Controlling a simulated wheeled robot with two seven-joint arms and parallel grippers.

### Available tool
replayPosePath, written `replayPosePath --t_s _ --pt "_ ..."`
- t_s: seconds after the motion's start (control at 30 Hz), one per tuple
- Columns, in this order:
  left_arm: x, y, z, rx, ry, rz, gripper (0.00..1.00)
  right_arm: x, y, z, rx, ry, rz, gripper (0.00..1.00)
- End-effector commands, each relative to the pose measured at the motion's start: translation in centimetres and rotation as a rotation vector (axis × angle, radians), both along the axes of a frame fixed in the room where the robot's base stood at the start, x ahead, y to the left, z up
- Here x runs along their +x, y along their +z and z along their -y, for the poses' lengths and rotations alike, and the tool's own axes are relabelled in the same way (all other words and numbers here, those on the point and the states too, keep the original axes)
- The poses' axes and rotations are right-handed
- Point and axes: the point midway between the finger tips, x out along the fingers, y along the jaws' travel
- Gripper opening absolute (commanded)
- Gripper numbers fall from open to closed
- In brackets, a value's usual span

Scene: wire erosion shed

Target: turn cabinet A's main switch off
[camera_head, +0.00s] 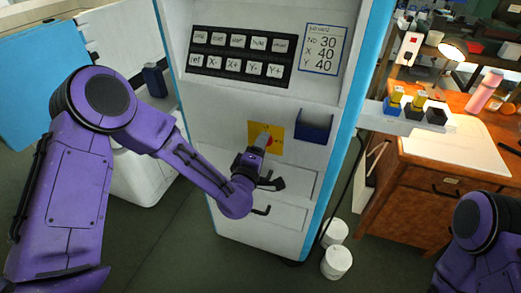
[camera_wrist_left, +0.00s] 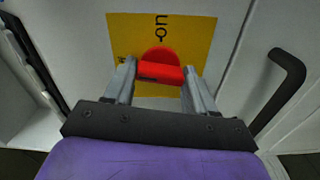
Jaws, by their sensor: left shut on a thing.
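Cabinet A's main switch is a red rotary switch (camera_wrist_left: 160,58) on a yellow plate (camera_wrist_left: 195,38) on the white cabinet front. Its red handle (camera_wrist_left: 160,73) lies nearly crosswise in the left wrist view, slightly tilted. The word "on" and a tick stand above it; a dark mark at the plate's left edge is partly hidden by a finger. My left gripper (camera_wrist_left: 160,80) is shut on the red handle, one grey finger at each end. In the head view the yellow plate (camera_head: 277,146) is partly covered by my left gripper (camera_head: 264,140). My right gripper is out of view.
A blue bin (camera_head: 313,126) is fixed right of the plate. A black handle (camera_wrist_left: 285,85) sticks out near the left gripper. Above are a button panel (camera_head: 240,55) and a display (camera_head: 323,48). White tubs (camera_head: 336,262) stand on the floor beside a wooden desk (camera_head: 440,185).

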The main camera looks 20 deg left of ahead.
Motion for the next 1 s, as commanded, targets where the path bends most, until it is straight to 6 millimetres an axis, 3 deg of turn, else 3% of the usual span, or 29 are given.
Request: replayPosePath --t_s 0.33,0.9,0.93,1.0 --pt "-0.06 -0.17 -0.02 -0.139 -0.001 -0.008 0.25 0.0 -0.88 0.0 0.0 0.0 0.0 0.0" --pt "-0.06 -0.1 0.02 -0.167 -0.001 -0.009 0.25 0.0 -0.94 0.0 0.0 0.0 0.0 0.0" --pt "-0.06 -0.1 0.02 -0.167 -0.001 -0.009 0.65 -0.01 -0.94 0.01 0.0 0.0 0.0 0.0" --pt "-0.05 -0.09 0.02 -0.166 -0.001 -0.009 0.81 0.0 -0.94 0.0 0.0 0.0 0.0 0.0"
